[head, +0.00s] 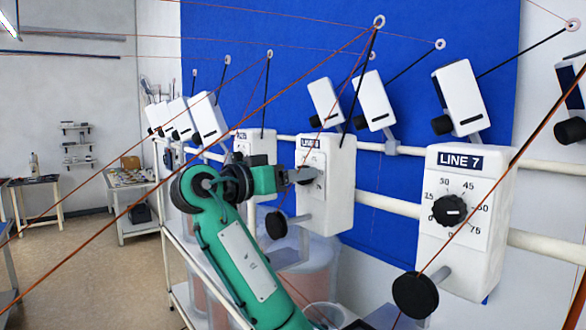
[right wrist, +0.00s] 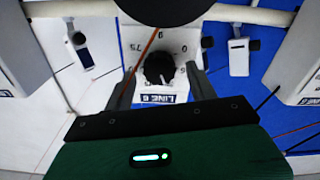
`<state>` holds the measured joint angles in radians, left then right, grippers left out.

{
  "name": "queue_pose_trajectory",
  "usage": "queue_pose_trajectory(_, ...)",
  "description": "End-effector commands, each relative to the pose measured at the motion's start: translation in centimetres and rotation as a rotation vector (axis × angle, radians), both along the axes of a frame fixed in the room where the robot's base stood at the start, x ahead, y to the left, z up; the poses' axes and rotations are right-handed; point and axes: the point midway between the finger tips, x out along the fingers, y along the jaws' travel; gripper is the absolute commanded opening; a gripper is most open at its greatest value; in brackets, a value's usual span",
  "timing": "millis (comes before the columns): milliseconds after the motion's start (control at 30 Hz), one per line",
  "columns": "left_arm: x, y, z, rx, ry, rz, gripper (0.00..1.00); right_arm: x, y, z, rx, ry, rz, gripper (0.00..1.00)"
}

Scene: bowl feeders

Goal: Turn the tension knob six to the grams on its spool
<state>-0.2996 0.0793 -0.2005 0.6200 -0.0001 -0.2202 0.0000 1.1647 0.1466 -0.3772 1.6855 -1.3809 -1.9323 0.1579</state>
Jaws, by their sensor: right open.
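The LINE 6 box (head: 340,210) is white and hangs on a rail in the middle of the head view. My right gripper (head: 303,175) is at its dial and hides the tension knob there; a "75" shows below the fingers. In the right wrist view, the black LINE 6 knob (right wrist: 158,68) is on its white dial plate, picture upside down. My right gripper (right wrist: 162,88) is open, with one finger on each side of the knob and visible gaps. The pointer setting cannot be read. No grams marking on a spool is readable. My left gripper is not in view.
The LINE 7 box (head: 468,215) with its own knob (head: 450,210) stands to the right, and another similar box (head: 256,148) to the left. Orange lines cross the head view. Translucent tubs (head: 312,265) stand below LINE 6. Open floor (head: 90,260) lies at left.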

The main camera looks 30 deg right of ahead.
Motion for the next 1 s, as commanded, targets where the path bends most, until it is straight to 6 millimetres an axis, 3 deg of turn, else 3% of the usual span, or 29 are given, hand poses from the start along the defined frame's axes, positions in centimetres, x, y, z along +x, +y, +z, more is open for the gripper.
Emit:
queue_pose_trajectory(300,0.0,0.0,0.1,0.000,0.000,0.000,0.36,0.0,-0.3,-0.1,0.000,0.001,0.000,0.57)
queue_pose_trajectory(533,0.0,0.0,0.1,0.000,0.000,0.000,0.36,0.0,-0.2,-0.1,0.000,0.001,0.000,0.13)
queue_pose_trajectory(1000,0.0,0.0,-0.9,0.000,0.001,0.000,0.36,0.1,-0.2,-0.3,-0.007,0.110,0.003,0.13)
